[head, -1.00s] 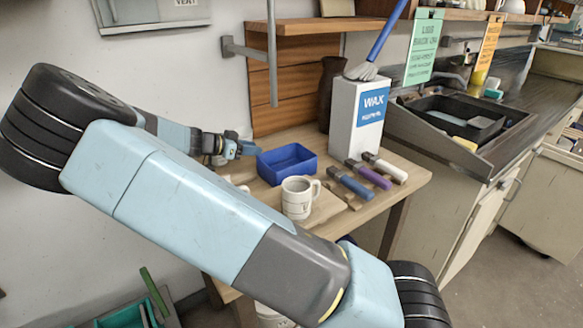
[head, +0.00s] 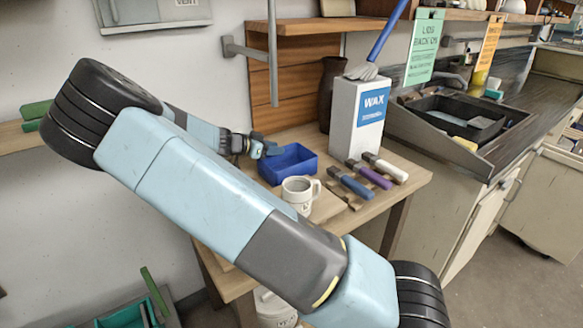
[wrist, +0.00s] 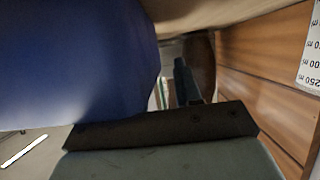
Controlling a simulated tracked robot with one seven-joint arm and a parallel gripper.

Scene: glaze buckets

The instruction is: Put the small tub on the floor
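The small tub (head: 291,168) is a blue, open rectangular box on the wooden table, behind the mug. My gripper (head: 268,149) is at the tub's left rim in the head view. Its fingers look apart, and I see no firm hold on the tub. In the wrist view the blue wall of the tub (wrist: 70,60) fills the upper left, very close. One finger with a dark pad lies across the bottom of that view. Whether the fingers touch the rim is hidden.
A white mug (head: 298,193) stands in front of the tub. A white wax box (head: 357,120) and several coloured-handled tools (head: 372,176) are to its right. A dark vase (head: 332,92) stands behind. Bare floor (head: 500,285) shows at the lower right; a green container (head: 130,315) is lower left.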

